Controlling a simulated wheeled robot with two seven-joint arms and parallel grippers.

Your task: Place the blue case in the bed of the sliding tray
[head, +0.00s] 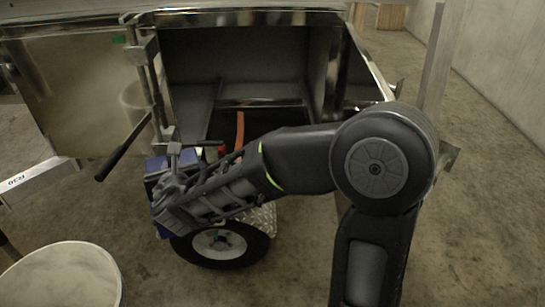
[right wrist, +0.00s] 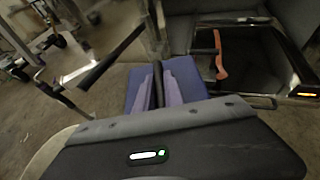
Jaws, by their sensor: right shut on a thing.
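The blue case (head: 157,164) is at my right gripper (head: 168,190), beside the trailer's open compartment and above the wheel. The gripper is shut on it and hides much of it. In the right wrist view the blue case (right wrist: 187,75) lies beyond the wrist housing, with the gripper's fingers (right wrist: 158,85) at its top. The sliding tray (right wrist: 262,21) shows there to the right of the case, with a bright metal rim and a dark bed. In the head view the bed is partly hidden behind my right arm. My left gripper is not in view.
An orange-red strip (head: 240,128) stands in the compartment area. A black lever (head: 124,148) juts out left of the case. The compartment door (head: 80,85) hangs open at left. A trailer wheel (head: 222,246) is below. A round white-topped object (head: 62,278) stands at lower left.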

